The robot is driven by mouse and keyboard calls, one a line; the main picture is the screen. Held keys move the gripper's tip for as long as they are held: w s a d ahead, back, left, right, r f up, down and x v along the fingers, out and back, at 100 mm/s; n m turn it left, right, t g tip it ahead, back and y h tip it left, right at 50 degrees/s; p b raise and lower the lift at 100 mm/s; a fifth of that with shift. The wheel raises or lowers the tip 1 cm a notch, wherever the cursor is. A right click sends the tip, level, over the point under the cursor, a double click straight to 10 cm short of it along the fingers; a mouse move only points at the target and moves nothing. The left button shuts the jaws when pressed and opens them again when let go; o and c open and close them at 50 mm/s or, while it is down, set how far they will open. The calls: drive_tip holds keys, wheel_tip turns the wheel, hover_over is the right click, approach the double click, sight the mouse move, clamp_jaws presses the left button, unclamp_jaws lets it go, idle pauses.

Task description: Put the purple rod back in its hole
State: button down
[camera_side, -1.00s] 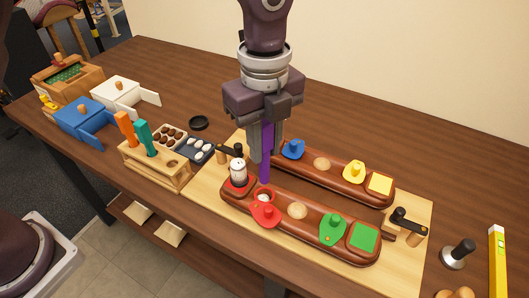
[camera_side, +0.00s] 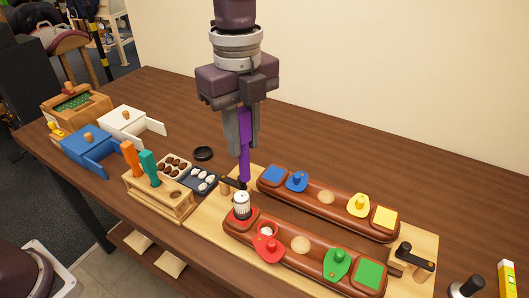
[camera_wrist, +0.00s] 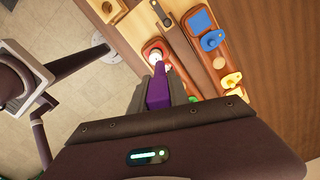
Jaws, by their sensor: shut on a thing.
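The purple rod (camera_side: 244,168) hangs upright from my gripper (camera_side: 242,145), which is shut on it. Its lower end appears in the air near the left end of the light wooden board; its exact height is unclear. In the wrist view the rod (camera_wrist: 157,92) runs out between the fingers. A small wooden rack (camera_side: 160,197) stands to the left of my gripper. It holds an orange-handled tool (camera_side: 131,158) and a teal-handled tool (camera_side: 150,168). What looks like an empty round hole shows at the rack's right end.
Two brown saddle bars (camera_side: 318,264) with coloured pieces lie on the board (camera_side: 203,216). A white-and-black knob (camera_side: 241,205) stands on the front bar.

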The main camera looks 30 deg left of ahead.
drive_tip(key=s+a+n, duration=0.2)
drive_tip(key=a, duration=0.7)
drive_tip(key=s+a+n, duration=0.2)
drive_tip(key=a+n, duration=0.1)
drive_tip(key=a, duration=0.6)
wheel_tip(320, 180, down, 9)
drive_tip(key=shift+d, duration=0.4)
drive_tip(key=shift+w, duration=0.1)
wheel_tip(320, 180, down, 6)
drive_tip(key=shift+f, duration=0.15)
idle(0.8)
